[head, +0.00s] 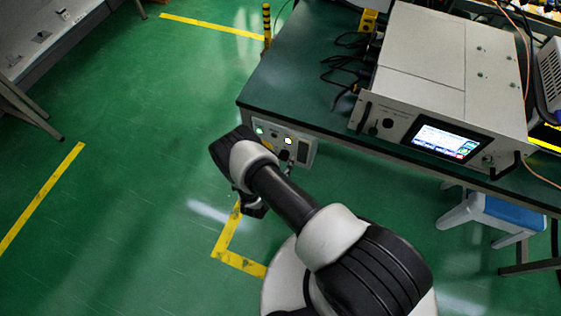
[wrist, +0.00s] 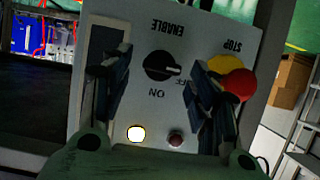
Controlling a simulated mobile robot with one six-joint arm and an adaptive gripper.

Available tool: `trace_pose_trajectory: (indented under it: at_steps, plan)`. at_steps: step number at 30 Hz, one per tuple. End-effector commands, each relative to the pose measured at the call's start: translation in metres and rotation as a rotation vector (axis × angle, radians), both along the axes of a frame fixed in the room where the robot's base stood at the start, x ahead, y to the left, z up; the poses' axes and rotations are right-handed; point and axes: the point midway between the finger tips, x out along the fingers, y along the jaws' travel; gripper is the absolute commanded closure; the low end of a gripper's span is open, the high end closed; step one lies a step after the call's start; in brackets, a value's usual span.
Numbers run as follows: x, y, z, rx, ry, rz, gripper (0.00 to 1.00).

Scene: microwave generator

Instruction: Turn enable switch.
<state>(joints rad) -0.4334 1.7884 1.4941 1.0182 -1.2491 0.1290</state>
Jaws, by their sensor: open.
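The enable switch (wrist: 161,66) is a round black rotary knob on a light grey control panel (wrist: 135,45). The panel appears upside down in the wrist view, with "ENABLE" beside the knob and "ON" on its other side. The knob's grip lies roughly sideways, its pale-marked end at the right. My gripper (wrist: 160,98) is open, one finger on each side of the knob in the picture, with nothing between them. I cannot tell the depth gap. In the head view the panel (head: 302,148) hangs at the table's front edge, partly hidden by my arm.
A red stop button (wrist: 240,84) with a yellow surround sits close to my right finger. A lit white lamp (wrist: 136,133) and a dark red lamp (wrist: 176,139) are on the panel. The generator (head: 440,70) stands on the green table (head: 285,75). Floor at left is clear.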

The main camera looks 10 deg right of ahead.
Motion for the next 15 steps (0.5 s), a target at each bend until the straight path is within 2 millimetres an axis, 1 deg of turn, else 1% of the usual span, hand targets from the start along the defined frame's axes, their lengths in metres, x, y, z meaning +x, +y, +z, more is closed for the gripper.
trace_pose_trajectory:
  at_steps: [5, 15]
  plan:
    - [0.0000, 0.0003, 0.0003, 0.000, 0.000, 0.000, 0.46]
    - [-0.0001, 0.0005, 0.0004, 0.000, 0.000, 0.000, 0.68]
